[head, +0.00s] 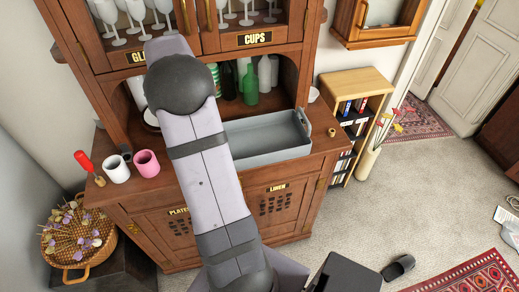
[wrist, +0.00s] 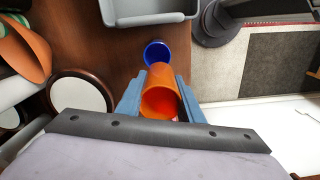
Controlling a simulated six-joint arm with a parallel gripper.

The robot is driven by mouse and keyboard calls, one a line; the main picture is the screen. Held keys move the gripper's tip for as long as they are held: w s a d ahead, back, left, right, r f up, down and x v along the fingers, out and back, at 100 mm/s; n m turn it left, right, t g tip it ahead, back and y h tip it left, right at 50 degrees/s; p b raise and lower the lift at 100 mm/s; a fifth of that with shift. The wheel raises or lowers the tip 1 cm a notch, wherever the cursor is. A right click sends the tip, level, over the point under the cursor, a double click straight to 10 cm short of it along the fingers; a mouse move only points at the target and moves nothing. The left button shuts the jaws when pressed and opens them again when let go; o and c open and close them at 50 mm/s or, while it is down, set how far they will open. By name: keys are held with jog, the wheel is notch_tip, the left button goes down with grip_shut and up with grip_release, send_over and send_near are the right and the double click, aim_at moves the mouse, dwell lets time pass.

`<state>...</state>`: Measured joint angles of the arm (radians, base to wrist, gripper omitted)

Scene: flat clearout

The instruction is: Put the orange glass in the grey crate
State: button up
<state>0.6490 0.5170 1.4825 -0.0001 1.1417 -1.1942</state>
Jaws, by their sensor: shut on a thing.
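The orange glass (wrist: 161,93) is between the two blue-grey fingers of my gripper (wrist: 161,80) in the wrist view, its open mouth towards the camera. My gripper is shut on it. The grey crate (head: 275,157) stands on the cabinet's counter in the head view, right of my arm. Its near wall (wrist: 150,20) shows at the top of the wrist view, beyond the glass and apart from it. In the head view my arm hides the gripper and the glass.
A blue cup (wrist: 157,53) stands just beyond the orange glass, between it and the crate. A white mug (head: 117,170) and a pink mug (head: 146,164) stand at the counter's left end. Green bottles (head: 250,85) stand behind the crate. The crate's visible floor looks empty.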

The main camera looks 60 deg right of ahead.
jog(key=shift+n, duration=0.8)
jog(key=s+d, duration=0.1)
jog(key=d, duration=0.1)
jog(key=s+d+b, duration=0.1)
jog(key=s+d, duration=0.1)
jog(key=d, duration=0.1)
jog(key=s+d, duration=0.2)
jog(key=shift+d+r+b, duration=0.3)
jog(key=shift+d+b, duration=0.1)
jog(key=s+d+n+b, duration=0.1)
jog(key=s+d, duration=0.4)
jog(key=s, duration=0.1)
jog(key=shift+s+a+f+p, duration=0.15)
jog(key=shift+f+p, duration=0.55)
jog(key=shift+f, duration=1.9)
jog(key=shift+w+a+f+p, duration=0.1)
jog(key=shift+f+p, duration=0.6)
jog(key=shift+f, duration=1.9)
jog(key=shift+f, duration=0.1)
jog(key=o, duration=1.1)
notch_tip(320, 180, up, 12)
jog(key=b, duration=0.2)
